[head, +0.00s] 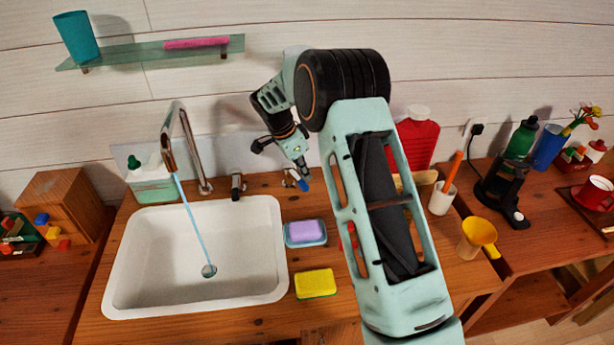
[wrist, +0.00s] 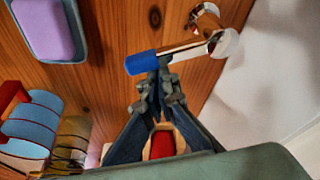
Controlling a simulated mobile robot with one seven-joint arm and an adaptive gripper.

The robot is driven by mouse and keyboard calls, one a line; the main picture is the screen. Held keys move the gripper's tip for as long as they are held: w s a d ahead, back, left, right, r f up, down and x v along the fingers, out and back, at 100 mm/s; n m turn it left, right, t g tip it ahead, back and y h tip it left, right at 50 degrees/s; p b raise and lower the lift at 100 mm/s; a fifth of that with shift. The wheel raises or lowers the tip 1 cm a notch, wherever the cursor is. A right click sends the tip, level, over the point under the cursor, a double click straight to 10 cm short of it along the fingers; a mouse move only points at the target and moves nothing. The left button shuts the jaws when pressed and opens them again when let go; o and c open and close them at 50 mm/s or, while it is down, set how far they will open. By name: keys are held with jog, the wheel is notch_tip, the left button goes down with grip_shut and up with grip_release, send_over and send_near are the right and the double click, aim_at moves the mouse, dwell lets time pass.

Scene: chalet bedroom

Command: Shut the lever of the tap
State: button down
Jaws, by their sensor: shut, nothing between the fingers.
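The tap has a chrome spout (head: 180,140) at the back of the white sink (head: 275,245), and a blue stream of water (head: 190,212) runs from it to the drain. In the wrist view a chrome lever (wrist: 185,48) with a blue tip (wrist: 142,63) sticks out sideways from its round base. The blue tip also shows in the head view (head: 288,183), right of the sink. My gripper (wrist: 157,75) is shut and empty, with its fingertips right at the blue tip; I cannot tell if they touch. It also shows in the head view (head: 303,182).
A lavender soap in a dish (head: 306,242) and a yellow sponge (head: 316,283) lie right of the sink. A dark-topped chrome fitting (head: 237,185) stands behind the sink. A soap bottle (head: 150,180) is at back left, and a yellow funnel (head: 480,235) at right.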

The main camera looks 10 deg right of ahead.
aim_at(298, 182)
jog(key=shift+s+a+f+m+g+b, duration=0.1)
jog(key=shift+s+a+m+g+b, duration=0.1)
jog(key=shift+a+m+b, duration=0.25)
jog(key=shift+s+a+f+m+g+b, duration=0.15)
jog(key=shift+a+m+b, duration=0.2)
jog(key=shift+m, duration=0.2)
jog(key=shift+s+a+r+m+g+b, duration=0.2)
jog(key=shift+a+m, duration=0.1)
jog(key=shift+m, duration=0.25)
jog(key=shift+s+a+r+m+g+b, duration=0.15)
jog(key=shift+a+m, duration=0.15)
jog(key=shift+m, duration=0.25)
jog(key=shift+w+f, duration=0.1)
